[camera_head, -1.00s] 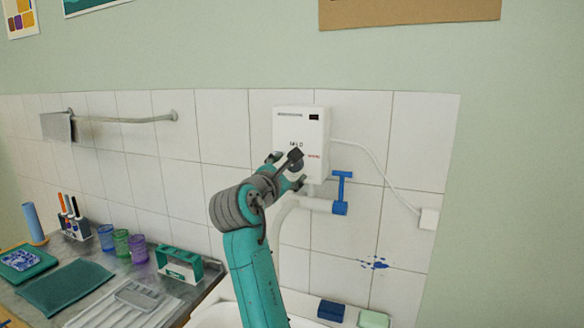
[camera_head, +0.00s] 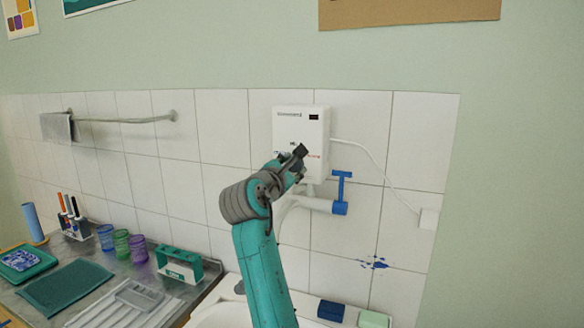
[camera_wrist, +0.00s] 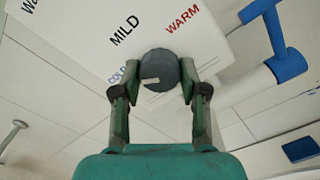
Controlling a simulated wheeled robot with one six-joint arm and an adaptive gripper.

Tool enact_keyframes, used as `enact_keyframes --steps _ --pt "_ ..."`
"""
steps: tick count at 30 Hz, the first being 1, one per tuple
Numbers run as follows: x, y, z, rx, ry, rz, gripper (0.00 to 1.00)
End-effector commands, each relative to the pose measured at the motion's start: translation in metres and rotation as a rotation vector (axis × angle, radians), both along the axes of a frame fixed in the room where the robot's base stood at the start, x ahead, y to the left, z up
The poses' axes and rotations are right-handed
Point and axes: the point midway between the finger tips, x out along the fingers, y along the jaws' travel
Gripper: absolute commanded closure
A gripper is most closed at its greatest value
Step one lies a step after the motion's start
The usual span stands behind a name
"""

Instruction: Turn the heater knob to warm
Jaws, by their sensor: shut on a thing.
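The white heater box (camera_head: 312,135) hangs on the tiled wall. In the wrist view its front (camera_wrist: 75,30) carries a blue COLD label, a black MILD label and a red WARM label. The round dark grey knob (camera_wrist: 163,66) sits below MILD and WARM, with COLD close to its left. A pale mark on the knob's lower left points toward the COLD side. My gripper (camera_wrist: 158,74) is shut on the knob, one finger on each side. In the head view my gripper (camera_head: 297,168) covers the knob and part of the labels.
A white pipe with a blue tap (camera_head: 341,207) is right below the heater, close to my gripper. A white cord runs right to a wall box (camera_head: 429,219). The sink (camera_head: 222,314) lies below; cups and trays stand on the counter (camera_head: 215,272) at left.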

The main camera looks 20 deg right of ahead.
Motion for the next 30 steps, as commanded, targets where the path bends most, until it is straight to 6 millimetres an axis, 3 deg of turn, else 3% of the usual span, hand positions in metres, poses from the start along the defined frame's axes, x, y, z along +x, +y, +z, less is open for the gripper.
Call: enact_keyframes --steps 11,30 --pt "-0.0001 -0.0001 -0.0005 0.11 -0.08 -0.001 0.92" --pt "0.0001 0.0001 -0.0007 0.585 -0.423 -0.001 0.92"
